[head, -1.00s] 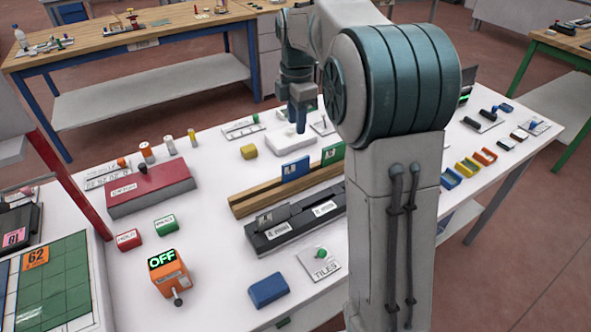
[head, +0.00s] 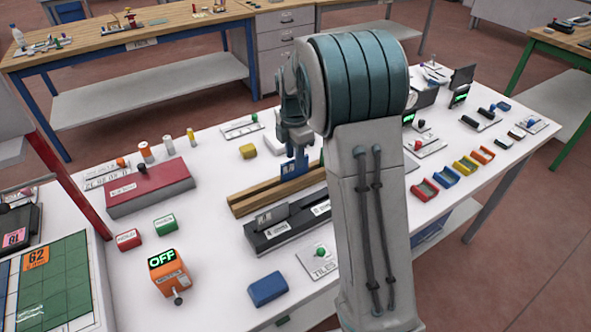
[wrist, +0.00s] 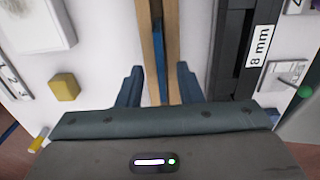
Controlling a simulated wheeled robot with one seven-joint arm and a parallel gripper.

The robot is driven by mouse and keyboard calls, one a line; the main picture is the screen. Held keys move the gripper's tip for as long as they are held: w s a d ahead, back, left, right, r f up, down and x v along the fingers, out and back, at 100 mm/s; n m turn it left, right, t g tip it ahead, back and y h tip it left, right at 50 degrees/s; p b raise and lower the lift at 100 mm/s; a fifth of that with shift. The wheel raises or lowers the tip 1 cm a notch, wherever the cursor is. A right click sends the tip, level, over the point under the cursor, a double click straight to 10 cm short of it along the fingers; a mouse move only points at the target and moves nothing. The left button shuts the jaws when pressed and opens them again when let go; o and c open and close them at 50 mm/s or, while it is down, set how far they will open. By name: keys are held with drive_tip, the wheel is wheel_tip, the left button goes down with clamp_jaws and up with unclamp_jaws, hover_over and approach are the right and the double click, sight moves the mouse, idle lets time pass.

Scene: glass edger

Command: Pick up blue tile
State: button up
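The blue tile (head: 287,172) stands upright in the slot of the wooden rack (head: 245,203). In the wrist view the blue tile (wrist: 159,48) shows as a thin blue edge between the two wooden rails. My gripper (head: 296,160) is over the rack at the blue tile, partly in front of or above it in the head view. In the wrist view my gripper (wrist: 158,80) is open, with one finger on each side of the rack line and a gap to the tile. I cannot tell its exact height above the tile.
A dark rack labelled 8 mm (wrist: 232,60) runs parallel beside the wooden one. A yellow block (wrist: 64,87) lies on the other side. A red box (head: 150,188) stands at left.

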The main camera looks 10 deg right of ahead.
sight(295, 171)
wheel_tip(295, 171, down, 2)
drive_tip(key=shift+f, duration=0.2)
clamp_jaws()
drive_tip(key=shift+r, duration=0.1)
